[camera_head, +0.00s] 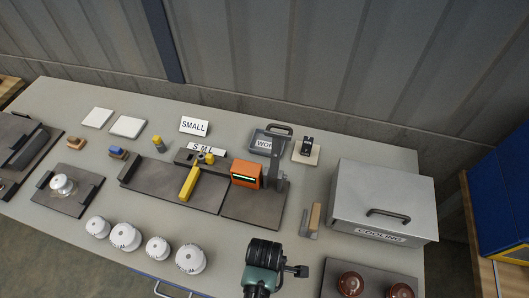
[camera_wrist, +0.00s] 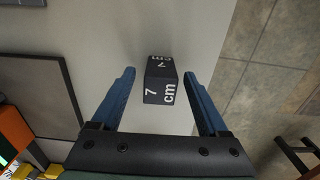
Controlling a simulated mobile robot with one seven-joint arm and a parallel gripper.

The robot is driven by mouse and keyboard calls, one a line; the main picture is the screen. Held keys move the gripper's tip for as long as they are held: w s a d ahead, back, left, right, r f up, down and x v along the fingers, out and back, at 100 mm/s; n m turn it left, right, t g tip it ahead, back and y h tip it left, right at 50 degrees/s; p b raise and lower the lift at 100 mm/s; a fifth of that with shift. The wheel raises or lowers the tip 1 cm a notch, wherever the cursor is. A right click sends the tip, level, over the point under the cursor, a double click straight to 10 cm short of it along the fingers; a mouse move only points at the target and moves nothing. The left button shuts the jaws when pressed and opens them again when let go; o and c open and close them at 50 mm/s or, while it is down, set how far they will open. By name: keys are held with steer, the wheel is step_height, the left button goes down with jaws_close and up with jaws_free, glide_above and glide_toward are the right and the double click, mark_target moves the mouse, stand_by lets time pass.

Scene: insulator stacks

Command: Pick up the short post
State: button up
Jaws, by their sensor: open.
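A dark post (camera_wrist: 161,82) marked "7 cm" in white on two faces stands on the grey table in the wrist view. My gripper (camera_wrist: 159,74) is open, with one blue finger on each side of the post and a visible gap to both. The post is not gripped. In the head view my arm's end covers the front edge of the table, and I cannot make out the post there for sure.
A dark mat (camera_wrist: 48,95) lies left of the post in the wrist view. In the head view an orange gauge (camera_head: 246,174), a tan and grey piece (camera_head: 311,221), a cooling box (camera_head: 383,198) and white insulators (camera_head: 190,259) stand around. The table edge is close.

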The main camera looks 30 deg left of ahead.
steer(key=shift+c, duration=0.3)
jaws_close()
stand_by(0.4)
